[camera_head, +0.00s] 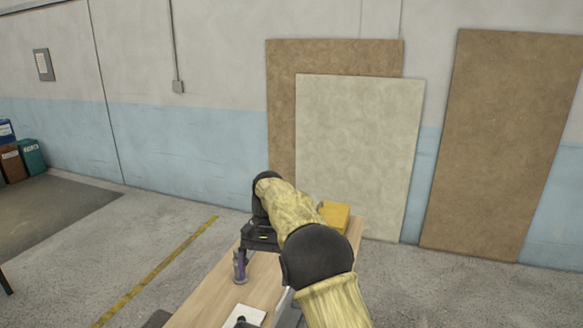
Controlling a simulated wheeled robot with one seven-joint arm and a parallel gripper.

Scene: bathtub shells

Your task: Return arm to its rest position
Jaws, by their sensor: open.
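My arm, in a yellowish sleeve with dark joints, reaches out over a light wooden table (205,303) in the head view. My gripper (257,251) is at its far end, dark, pointing down over the table and open. A small purple-grey upright object (240,267) stands on the table just below and left of the gripper. I cannot tell whether they touch. My arm hides part of the gripper and much of the table's right side.
A yellow box-like object (336,214) shows behind my arm at the table's far end. A white flat item (244,315) lies at the near edge of view. Large boards (362,150) lean on the wall. Bins (31,157) stand far left.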

